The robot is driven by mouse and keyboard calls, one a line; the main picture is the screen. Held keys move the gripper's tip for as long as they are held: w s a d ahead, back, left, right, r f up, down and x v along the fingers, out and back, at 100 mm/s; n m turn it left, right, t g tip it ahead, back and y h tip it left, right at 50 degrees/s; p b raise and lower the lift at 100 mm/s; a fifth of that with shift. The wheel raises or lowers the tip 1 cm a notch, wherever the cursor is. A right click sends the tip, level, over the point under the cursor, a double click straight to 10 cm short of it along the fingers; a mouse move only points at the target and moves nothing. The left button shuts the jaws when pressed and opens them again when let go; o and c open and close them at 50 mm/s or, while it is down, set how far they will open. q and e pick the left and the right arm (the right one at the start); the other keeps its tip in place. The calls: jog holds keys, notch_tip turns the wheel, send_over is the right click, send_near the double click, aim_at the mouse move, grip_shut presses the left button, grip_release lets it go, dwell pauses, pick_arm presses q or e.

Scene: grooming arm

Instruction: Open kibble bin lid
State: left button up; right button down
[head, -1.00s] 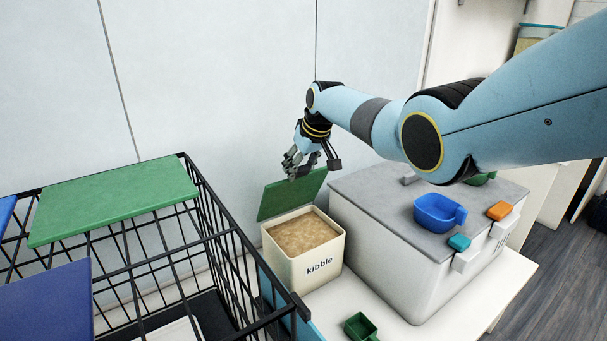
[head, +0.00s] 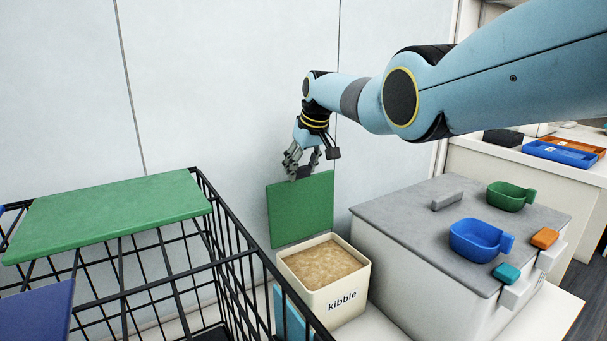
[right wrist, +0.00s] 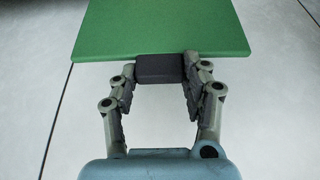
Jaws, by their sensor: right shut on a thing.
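The cream kibble bin (head: 345,309) stands on the white table, full of tan kibble (head: 322,264). Its green lid (head: 302,211) stands about upright at the bin's back edge, so the bin is open. My right gripper (head: 303,174) is at the lid's top edge. In the right wrist view, the gripper (right wrist: 160,72) is shut on the dark lid handle (right wrist: 159,69) at the edge of the green lid (right wrist: 160,28). My left gripper is not in view.
A black wire crate (head: 235,270) with a green panel (head: 110,213) on top stands left of the bin. A grey-topped box (head: 400,212) on the right carries a blue scoop (head: 477,240) and a green scoop (head: 510,196). A pale wall is close behind the lid.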

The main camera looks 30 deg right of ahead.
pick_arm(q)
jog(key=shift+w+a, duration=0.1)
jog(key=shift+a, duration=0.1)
pick_arm(e)
jog(key=shift+s+f, duration=0.15)
jog(key=shift+f, duration=0.2)
jog(key=c, duration=0.9)
grip_release()
jog(key=shift+o, duration=1.3)
jog(key=shift+f, duration=0.1)
jog(key=shift+o, duration=0.2)
jog(key=shift+r, duration=0.45)
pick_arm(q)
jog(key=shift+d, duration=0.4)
pick_arm(e)
jog(key=v, duration=1.1)
jog(key=shift+r, duration=0.2)
